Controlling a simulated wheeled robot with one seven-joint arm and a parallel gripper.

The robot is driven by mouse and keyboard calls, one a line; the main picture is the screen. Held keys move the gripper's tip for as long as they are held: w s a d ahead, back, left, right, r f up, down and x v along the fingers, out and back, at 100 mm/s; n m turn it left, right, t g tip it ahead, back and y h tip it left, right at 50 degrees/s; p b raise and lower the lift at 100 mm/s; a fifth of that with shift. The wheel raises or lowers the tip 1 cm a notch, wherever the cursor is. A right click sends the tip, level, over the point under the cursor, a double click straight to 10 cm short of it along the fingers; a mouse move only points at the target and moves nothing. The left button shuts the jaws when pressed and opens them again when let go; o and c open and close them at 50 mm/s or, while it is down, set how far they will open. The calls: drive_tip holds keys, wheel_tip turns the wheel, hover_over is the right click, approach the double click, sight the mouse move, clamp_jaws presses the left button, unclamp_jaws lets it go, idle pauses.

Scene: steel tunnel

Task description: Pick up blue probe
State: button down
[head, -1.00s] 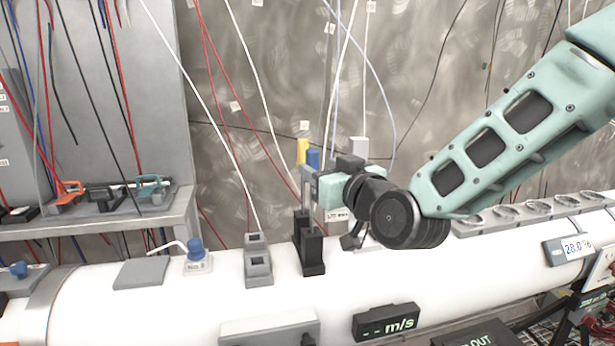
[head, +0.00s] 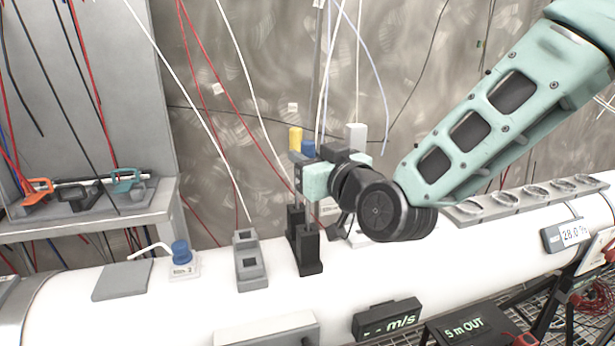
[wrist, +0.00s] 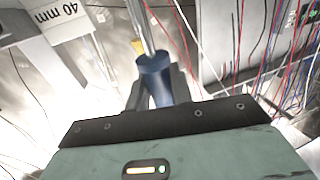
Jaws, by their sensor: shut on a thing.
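The blue probe (head: 308,149) shows as a short blue cap beside the yellow probe (head: 295,138) in the head view. In the wrist view the blue probe (wrist: 155,78) stands between the dark fingers, with a metal rod running away from it. My gripper (wrist: 158,92) is shut on the blue body. In the head view my gripper (head: 307,160) is above the black holder (head: 308,252) on the white pipe. The mint gripper body hides much of the probe, so I cannot tell whether its lower end is in the holder.
A grey holder (head: 250,262) stands left of the black one. A blue-capped fitting (head: 181,254) is farther left. A grey-white block (head: 356,136) stands behind my gripper. Thin cables hang along the wall. A shelf with clamps (head: 90,205) is at the left.

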drive_tip(key=shift+r, duration=0.15)
drive_tip(key=shift+r+b, duration=1.3)
drive_tip(key=shift+r, duration=3.55)
